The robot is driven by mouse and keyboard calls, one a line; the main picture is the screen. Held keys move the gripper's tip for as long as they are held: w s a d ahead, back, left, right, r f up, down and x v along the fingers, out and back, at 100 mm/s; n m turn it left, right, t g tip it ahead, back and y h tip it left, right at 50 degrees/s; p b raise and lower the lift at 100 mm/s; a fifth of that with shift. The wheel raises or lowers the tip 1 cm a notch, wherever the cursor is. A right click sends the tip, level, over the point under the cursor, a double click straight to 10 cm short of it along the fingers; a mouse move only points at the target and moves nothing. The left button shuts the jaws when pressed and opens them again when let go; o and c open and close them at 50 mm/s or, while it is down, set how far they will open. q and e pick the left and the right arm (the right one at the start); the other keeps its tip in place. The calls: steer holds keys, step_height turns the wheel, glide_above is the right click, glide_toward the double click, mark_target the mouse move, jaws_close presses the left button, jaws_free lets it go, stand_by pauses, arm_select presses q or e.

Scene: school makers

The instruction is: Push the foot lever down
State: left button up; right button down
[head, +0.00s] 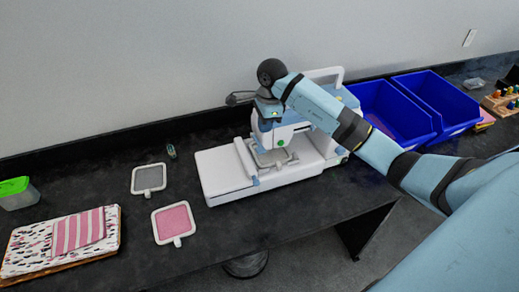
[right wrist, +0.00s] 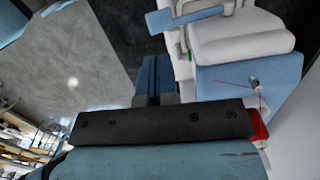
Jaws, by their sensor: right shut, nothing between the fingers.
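The white and light-blue sewing machine (head: 312,152) stands on the dark bench, with a hoop (head: 272,158) under its head. My right gripper (head: 268,112) is at the upper left of the machine's head, pointing down, close against it. In the right wrist view its fingers (right wrist: 152,75) are shut together and empty. Beside them are the machine's white and blue body (right wrist: 250,75) and a light-blue bar (right wrist: 186,17). I cannot make out the foot lever for certain; my gripper may hide it. I cannot tell whether the fingers touch the machine. My left gripper is not in view.
Blue bins (head: 397,110) stand right of the machine, behind my right arm. A grey hoop (head: 148,179), a pink hoop (head: 173,222), patterned fabric (head: 62,243) and a green-lidded box (head: 17,193) lie to the left. The wall is close behind the machine.

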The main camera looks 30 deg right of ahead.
mark_target(262, 149)
steer(key=f+b, duration=0.1)
steer(key=f, duration=0.1)
steer(key=f+b, duration=0.2)
steer(key=f, duration=0.1)
steer(key=shift+a+f, duration=0.3)
steer(key=shift+a, duration=0.05)
steer(key=shift+f+b, duration=0.35)
steer(key=shift+f, duration=0.35)
